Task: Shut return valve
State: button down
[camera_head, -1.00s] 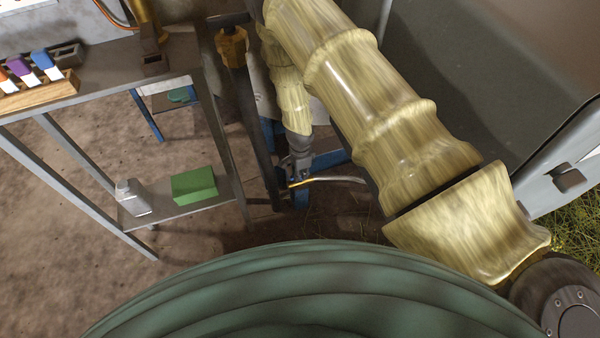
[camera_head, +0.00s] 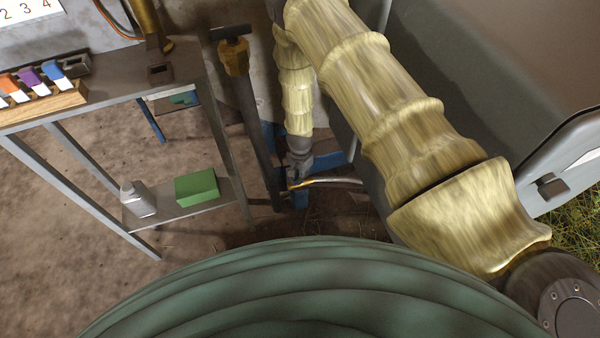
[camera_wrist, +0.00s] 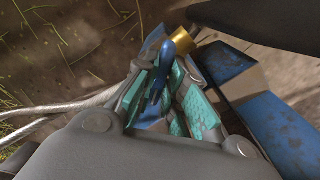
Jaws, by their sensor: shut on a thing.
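The return valve shows in the wrist view as a blue lever (camera_wrist: 165,68) beside a brass fitting (camera_wrist: 203,37). My gripper (camera_wrist: 162,84), with teal finger pads, is shut around the blue lever. In the head view my gripper (camera_head: 300,162) is low by the foot of a dark pipe (camera_head: 258,125), next to a pale hose (camera_head: 335,181) with a brass end. The lever is too small and too covered there to tell its angle.
A metal table (camera_head: 110,88) with a lower shelf stands at left. The shelf holds a green box (camera_head: 196,187) and a grey bottle (camera_head: 137,199). A brass valve with a dark T-handle (camera_head: 234,57) tops the pipe. A large green ribbed surface (camera_head: 310,290) fills the front.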

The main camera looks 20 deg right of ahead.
jog(key=n+p, duration=0.1)
jog(key=n, duration=0.5)
jog(key=shift+w+r+n+p, duration=0.1)
jog(key=shift+n+p, duration=0.2)
jog(key=shift+p, duration=0.05)
jog(key=n, duration=0.5)
jog(key=shift+p, duration=0.4)
jog(key=shift+n, duration=0.4)
jog(key=c, duration=1.5)
grip_release()
jog(key=shift+r, duration=5.9)
